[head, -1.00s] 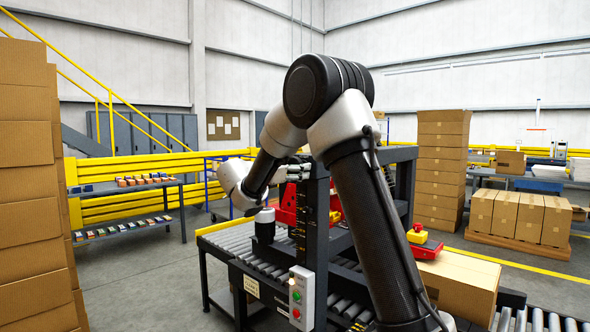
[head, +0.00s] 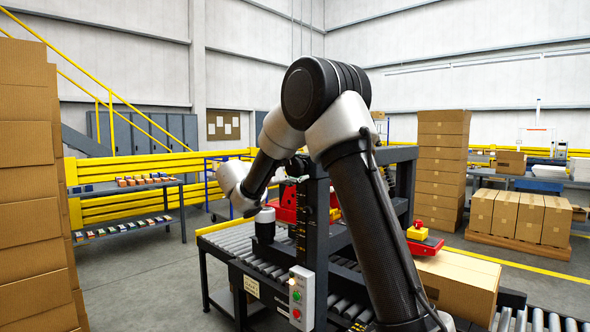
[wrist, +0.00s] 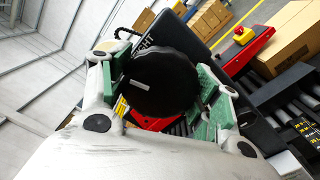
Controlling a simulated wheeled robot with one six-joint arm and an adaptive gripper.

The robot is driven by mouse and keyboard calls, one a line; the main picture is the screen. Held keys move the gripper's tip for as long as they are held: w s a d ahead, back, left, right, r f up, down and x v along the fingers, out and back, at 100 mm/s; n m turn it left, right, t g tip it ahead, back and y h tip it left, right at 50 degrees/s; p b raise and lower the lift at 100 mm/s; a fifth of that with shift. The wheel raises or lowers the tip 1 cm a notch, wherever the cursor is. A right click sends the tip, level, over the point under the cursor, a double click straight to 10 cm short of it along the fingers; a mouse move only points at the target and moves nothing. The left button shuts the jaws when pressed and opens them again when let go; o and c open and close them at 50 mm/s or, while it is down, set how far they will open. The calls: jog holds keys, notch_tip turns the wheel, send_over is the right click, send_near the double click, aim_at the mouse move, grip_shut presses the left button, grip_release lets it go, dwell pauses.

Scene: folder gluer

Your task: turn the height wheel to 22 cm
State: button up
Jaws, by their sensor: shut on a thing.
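The height wheel, a round black knob with a pale mark (wrist: 160,82), fills the middle of the wrist view. My gripper (wrist: 165,92) has its green-padded fingers on either side of the wheel and is shut on it. In the head view my gripper (head: 293,178) is at the top of the machine's dark post, and the wheel is hidden there behind my arm and the post. A scale (head: 301,215) with small yellow marks runs down the post; its reading is too small to make out.
The case machine has a roller conveyor (head: 225,238) and a control box with green and red buttons (head: 302,298). A carton (head: 458,283) lies on the conveyor at right. A red part with a yellow-based stop button (head: 417,232) stands above it. Stacked cartons (head: 440,165) stand behind.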

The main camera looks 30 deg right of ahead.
jog(key=shift+m, duration=1.3)
jog(key=o, duration=1)
jog(key=v, duration=1.2)
